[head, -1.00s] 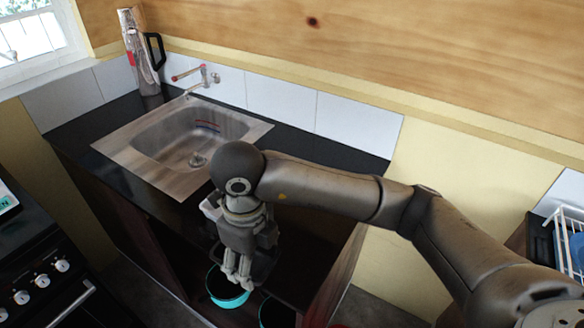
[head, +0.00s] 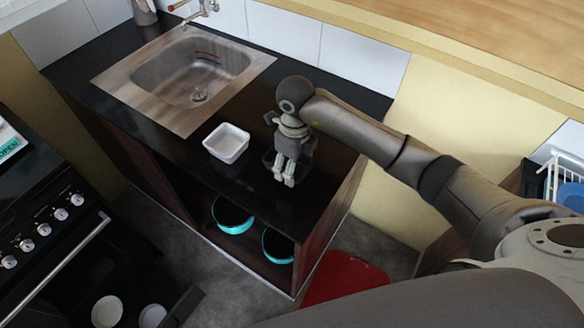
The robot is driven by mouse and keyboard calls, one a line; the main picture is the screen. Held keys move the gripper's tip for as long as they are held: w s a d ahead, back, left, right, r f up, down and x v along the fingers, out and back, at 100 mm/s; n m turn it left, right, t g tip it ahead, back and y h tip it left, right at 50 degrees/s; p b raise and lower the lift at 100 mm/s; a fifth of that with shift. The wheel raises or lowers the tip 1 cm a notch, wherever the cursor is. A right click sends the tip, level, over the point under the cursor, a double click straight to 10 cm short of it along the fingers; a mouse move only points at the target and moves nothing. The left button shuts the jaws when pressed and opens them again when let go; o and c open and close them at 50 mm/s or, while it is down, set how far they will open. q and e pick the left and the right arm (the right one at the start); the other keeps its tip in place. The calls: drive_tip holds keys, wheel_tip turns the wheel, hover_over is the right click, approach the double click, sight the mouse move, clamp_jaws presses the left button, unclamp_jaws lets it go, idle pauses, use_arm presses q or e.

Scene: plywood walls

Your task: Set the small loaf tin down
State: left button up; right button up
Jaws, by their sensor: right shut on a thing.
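The small loaf tin (head: 304,160) is dark and shows only in part behind the fingers of my right gripper (head: 284,181). The gripper points down and is shut on the tin, over the right part of the black counter (head: 345,110). The tin is hard to make out against the dark counter, and I cannot tell whether it touches the surface. My left gripper is not in view.
A white square dish (head: 227,143) stands on the counter left of the gripper. The sink (head: 190,80) is behind it. Turquoise-rimmed bowls (head: 234,228) sit on the shelf below. A stove (head: 45,215) is at the left, a red stool-like thing (head: 345,278) at the lower right.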

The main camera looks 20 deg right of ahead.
sight(298, 168)
drive_tip(key=f, duration=0.1)
drive_tip(key=d+f+p, duration=0.2)
drive_tip(key=shift+w+f, duration=0.4)
drive_tip(key=shift+f, duration=0.15)
drive_tip(key=shift+w+a, duration=0.1)
drive_tip(key=shift+a, duration=0.05)
drive_tip(key=shift+a+f, duration=0.25)
drive_tip(key=o, duration=0.6)
drive_tip(key=shift+s, duration=0.2)
drive_tip(key=o, duration=0.4)
drive_tip(key=shift+s+r, duration=0.15)
drive_tip(key=shift+s, duration=0.1)
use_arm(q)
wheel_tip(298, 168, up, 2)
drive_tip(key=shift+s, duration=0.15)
use_arm(e)
drive_tip(key=shift+w, duration=0.1)
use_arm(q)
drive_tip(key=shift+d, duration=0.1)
use_arm(e)
drive_tip(key=shift+d, duration=0.1)
